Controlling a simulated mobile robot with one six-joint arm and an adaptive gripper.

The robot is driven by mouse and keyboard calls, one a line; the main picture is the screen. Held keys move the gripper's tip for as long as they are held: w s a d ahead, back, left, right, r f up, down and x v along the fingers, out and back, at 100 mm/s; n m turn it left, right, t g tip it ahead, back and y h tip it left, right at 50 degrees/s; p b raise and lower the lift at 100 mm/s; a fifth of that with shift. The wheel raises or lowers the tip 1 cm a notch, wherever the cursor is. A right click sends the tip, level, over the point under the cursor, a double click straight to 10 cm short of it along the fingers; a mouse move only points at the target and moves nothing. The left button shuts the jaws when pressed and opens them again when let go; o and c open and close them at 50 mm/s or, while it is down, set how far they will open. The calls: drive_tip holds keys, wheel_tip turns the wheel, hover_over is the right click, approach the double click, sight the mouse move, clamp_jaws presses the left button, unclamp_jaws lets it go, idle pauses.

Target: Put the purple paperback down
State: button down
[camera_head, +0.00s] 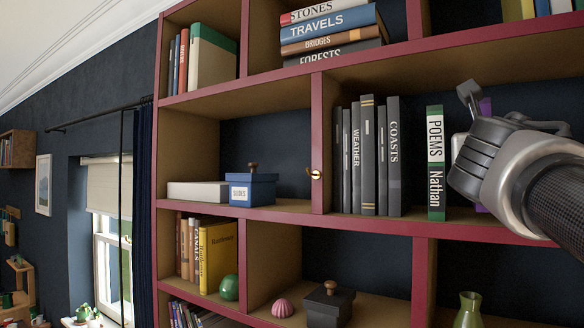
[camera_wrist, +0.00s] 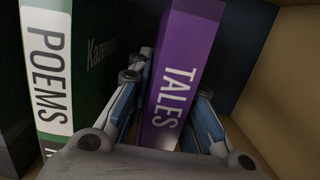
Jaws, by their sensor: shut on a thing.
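The purple paperback (camera_wrist: 181,75), with "TALES" on its spine, stands upright in the wrist view between the two fingers of my gripper (camera_wrist: 172,100). My gripper is shut on it, one finger on each side. In the head view, only slivers of the purple paperback (camera_head: 485,106) show behind my gripper (camera_head: 478,135), at the right of the middle shelf. The book's lower end is mostly hidden, so I cannot tell whether it rests on the board.
A green and white "POEMS" book (camera_head: 436,165) stands just left of the paperback, with a gap between. Dark books (camera_head: 367,155) stand further left. In the wrist view, a tan side wall (camera_wrist: 285,90) is to the right, with free room before it.

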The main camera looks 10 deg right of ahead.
drive_tip(key=shift+w+d+f, duration=0.1)
drive_tip(key=shift+w+f, duration=0.05)
drive_tip(key=shift+f, duration=0.3)
drive_tip(key=shift+w+d+f, duration=0.1)
drive_tip(key=shift+w+f, duration=0.05)
drive_tip(key=shift+f, duration=0.25)
drive_tip(key=shift+r, duration=0.1)
drive_tip(key=shift+s+a, duration=0.1)
drive_tip(key=shift+s, duration=0.05)
drive_tip(key=shift+f, duration=0.2)
drive_tip(key=c, duration=1.4)
unclamp_jaws()
drive_tip(key=shift+c, duration=0.2)
